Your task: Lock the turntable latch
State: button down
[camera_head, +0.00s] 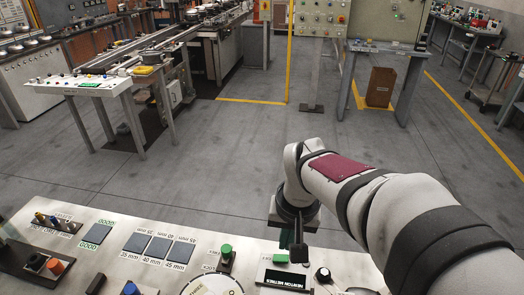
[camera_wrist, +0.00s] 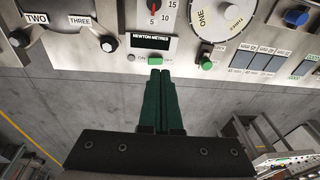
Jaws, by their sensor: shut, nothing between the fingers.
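The turntable is a round white disc, cut off at the bottom edge of the head view (camera_head: 212,287) and at the top of the wrist view (camera_wrist: 222,16), where it carries the word ONE. Beside it stands a small green-topped handle (camera_head: 225,254), likely the latch; it also shows in the wrist view (camera_wrist: 206,63). Its labels are too small to read, so its position is unclear. My gripper (camera_head: 298,252) is to the right of the handle in the head view. Its green fingers are together and empty in the wrist view (camera_wrist: 161,72), to the left of the handle, apart from it.
A NEWTON METRES display (camera_wrist: 150,43) with a small green button (camera_wrist: 155,60) lies just beyond my fingertips. Black knobs (camera_wrist: 108,43), a blue button (camera_wrist: 296,17) and grey square pads (camera_head: 158,247) share the panel. Open floor (camera_head: 210,165) lies beyond the panel.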

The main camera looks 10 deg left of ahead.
jog(key=w+a+f+n+t, duration=0.1)
jog(key=w+a+f+n, duration=0.3)
jog(key=w+a, duration=0.5)
jog(key=n, duration=0.1)
send_over(227, 252)
jog(key=w+a, duration=0.2)
jog(key=w, duration=0.2)
notch_tip(227, 252, down, 5)
jog(key=shift+s+t+y, duration=0.1)
jog(key=shift+t+y, duration=0.2)
jog(key=shift+y, duration=0.1)
jog(key=x, duration=0.9)
jog(key=shift+d+f, duration=0.1)
jog(key=shift+f, duration=0.1)
jog(key=shift+s+d+f, duration=0.1)
jog(key=shift+s+f, duration=0.05)
jog(key=shift+f, duration=0.15)
jog(key=shift+s+d, duration=0.35)
jog(key=shift+s, duration=0.4)
jog(key=shift+s+d, duration=0.4)
jog(key=shift+s, duration=0.35)
